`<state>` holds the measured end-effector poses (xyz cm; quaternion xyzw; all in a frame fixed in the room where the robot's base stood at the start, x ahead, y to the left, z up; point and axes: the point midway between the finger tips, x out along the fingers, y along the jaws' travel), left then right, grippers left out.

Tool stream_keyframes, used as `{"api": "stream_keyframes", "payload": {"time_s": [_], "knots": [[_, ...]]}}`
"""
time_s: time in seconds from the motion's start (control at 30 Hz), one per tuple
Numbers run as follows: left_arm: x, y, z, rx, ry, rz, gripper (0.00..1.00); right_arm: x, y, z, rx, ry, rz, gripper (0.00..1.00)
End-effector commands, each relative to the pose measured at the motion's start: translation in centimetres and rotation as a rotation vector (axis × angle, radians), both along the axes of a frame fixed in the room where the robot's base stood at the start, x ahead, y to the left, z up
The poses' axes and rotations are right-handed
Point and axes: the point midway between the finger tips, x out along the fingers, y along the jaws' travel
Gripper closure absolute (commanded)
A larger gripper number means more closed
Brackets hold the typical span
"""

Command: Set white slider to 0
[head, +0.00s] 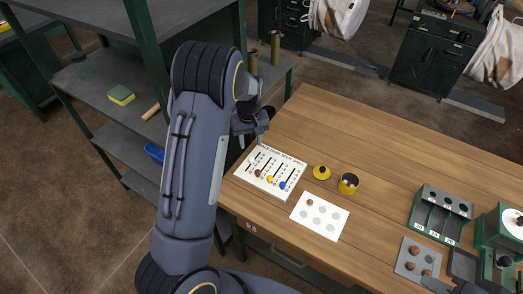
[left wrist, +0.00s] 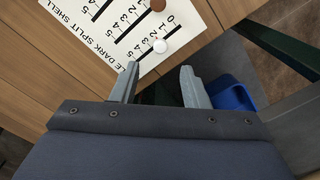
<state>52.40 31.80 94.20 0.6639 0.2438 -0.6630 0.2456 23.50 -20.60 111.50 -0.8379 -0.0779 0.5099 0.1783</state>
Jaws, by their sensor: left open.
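The white slider board (head: 272,174) lies at the near left corner of the wooden table, with printed scales. A brown knob (left wrist: 157,5) is on the neighbouring scale. In the head view, yellow (head: 270,179) and blue (head: 283,185) knobs show too. My left gripper (left wrist: 160,80) is open and empty, its fingertips a little short of the white knob, which lies roughly in line with the gap between them. A dark shape at the head view's lower right may be my right gripper.
A green sorter (head: 440,215) is farther right. A shelf with a blue bin (left wrist: 232,93) is beside the table.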

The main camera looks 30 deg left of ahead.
Motion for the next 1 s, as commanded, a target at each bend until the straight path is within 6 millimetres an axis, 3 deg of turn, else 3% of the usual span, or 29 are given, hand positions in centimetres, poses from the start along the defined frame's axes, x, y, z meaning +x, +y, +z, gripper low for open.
{"api": "stream_keyframes", "payload": {"time_s": [0.5, 0.87, 1.0], "knots": [[0.0, 0.1, -6.9, 0.003, 0.005, 0.0, 0.59, 0.0, 0.0, 1.6, 0.0, 0.0, 0.0, 0.69], [0.0, 0.0, -7.8, 0.002, 0.002, 0.001, 0.59, 0.0, 0.0, 1.6, 0.0, 0.0, 0.0, 0.69], [0.0, 0.0, -7.8, 0.002, 0.002, 0.001, 0.73, 0.0, 0.0, 1.6, 0.0, 0.0, 0.0, 0.69]]}}
